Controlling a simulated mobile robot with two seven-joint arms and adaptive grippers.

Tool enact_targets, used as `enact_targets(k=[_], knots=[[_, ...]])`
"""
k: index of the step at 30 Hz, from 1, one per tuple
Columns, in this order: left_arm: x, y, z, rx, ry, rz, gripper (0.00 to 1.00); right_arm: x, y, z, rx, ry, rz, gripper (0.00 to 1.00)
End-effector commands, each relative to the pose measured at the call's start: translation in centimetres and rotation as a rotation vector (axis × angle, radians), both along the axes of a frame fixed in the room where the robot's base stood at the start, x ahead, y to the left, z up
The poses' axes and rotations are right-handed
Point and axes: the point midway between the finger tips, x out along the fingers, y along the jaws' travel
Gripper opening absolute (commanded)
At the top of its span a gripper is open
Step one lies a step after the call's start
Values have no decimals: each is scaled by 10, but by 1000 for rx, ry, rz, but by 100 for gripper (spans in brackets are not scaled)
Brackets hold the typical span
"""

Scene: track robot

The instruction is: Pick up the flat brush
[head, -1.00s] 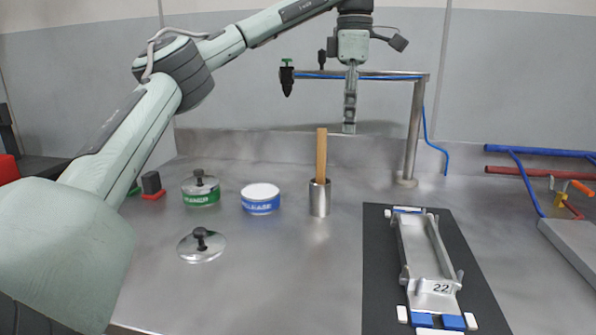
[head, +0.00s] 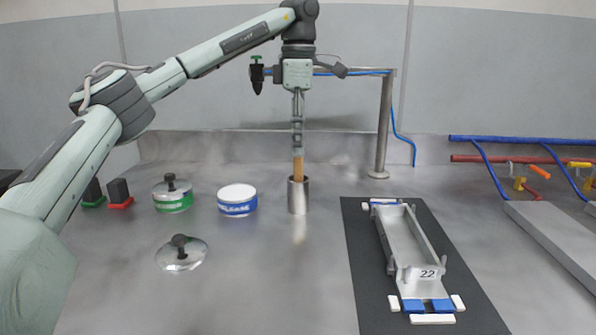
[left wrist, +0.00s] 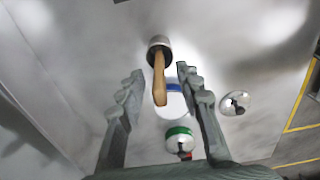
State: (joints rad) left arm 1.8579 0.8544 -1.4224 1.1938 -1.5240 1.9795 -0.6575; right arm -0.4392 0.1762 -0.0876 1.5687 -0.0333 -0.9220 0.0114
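The flat brush (head: 298,168) stands in a metal cup (head: 298,197) on the steel bench; only its wooden handle shows, and the rest is hidden in the cup. My left gripper (head: 297,151) points down over the handle's top, its fingers overlapping the upper handle in the head view. In the left wrist view the gripper (left wrist: 160,72) is open, with the handle (left wrist: 159,80) between its two spread fingers and a gap on each side. My right gripper is in neither view.
A blue-labelled tin (head: 237,200), a green-labelled tin (head: 173,195) and a loose lid (head: 182,254) stand left of the cup. A metal post (head: 383,130) rises behind it. A black mat (head: 360,270) with a metal mould (head: 408,240) lies to the right.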

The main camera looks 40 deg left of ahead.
Motion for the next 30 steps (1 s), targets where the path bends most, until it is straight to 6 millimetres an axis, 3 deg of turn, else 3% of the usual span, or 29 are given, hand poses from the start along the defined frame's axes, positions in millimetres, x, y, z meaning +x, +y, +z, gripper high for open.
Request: enact_targets(k=[4, 11, 20, 30], knots=[[0, 1, -20, -1, 1, 1, 34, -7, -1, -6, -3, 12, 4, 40], [0, 1, -23, 0, -1, 1, 34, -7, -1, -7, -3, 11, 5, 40], [0, 1, -22, 0, -1, 1, 0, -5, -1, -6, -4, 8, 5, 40], [0, 0, -22, 0, -1, 1, 0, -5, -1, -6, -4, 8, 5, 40]])
